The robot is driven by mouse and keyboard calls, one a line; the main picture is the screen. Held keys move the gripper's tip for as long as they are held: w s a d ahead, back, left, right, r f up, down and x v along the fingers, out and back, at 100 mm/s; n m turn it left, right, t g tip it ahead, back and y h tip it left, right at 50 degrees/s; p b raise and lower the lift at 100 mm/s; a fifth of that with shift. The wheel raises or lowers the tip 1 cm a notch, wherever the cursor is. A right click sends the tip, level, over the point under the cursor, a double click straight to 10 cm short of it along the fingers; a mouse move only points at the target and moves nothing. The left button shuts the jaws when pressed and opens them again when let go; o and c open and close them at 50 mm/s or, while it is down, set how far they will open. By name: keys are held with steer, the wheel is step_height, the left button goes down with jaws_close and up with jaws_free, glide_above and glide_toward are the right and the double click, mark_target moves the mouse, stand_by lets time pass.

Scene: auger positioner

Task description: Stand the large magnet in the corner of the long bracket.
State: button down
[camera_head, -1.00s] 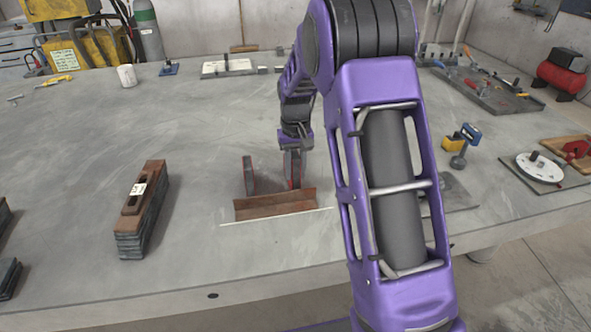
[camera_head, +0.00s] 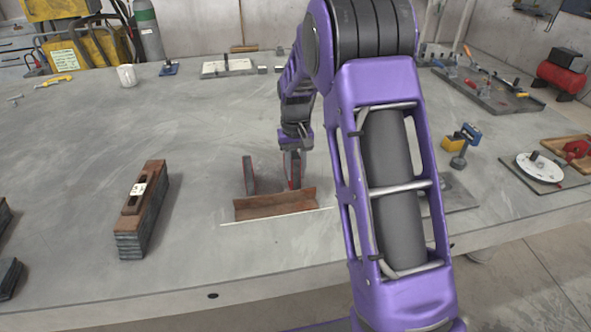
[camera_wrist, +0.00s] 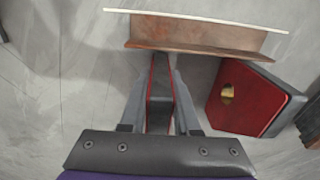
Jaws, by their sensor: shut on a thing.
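The long bracket (camera_head: 280,206) is a rusty brown angle lying on the table, with a white line along its near side. It shows at the top of the wrist view (camera_wrist: 195,35). My gripper (camera_wrist: 159,103) is shut on a dark slab with red edges, which I take for the large magnet (camera_wrist: 160,80). It stands on edge, its end close to the bracket; I cannot tell if they touch. It shows partly in the head view (camera_head: 293,170). A second magnet (camera_head: 248,175) stands apart to its left, and its red face with a hole shows in the wrist view (camera_wrist: 245,98).
A stack of rusty and dark plates (camera_head: 137,222) lies left of the bracket. A yellow and blue tool (camera_head: 461,142) and a plate with a white disc (camera_head: 540,168) are at the right. The table behind the bracket on the left is clear.

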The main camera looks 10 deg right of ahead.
steer(key=shift+s, duration=0.6)
stand_by(0.4)
steer(key=c, duration=0.6)
jaws_free()
steer(key=shift+o, duration=0.2)
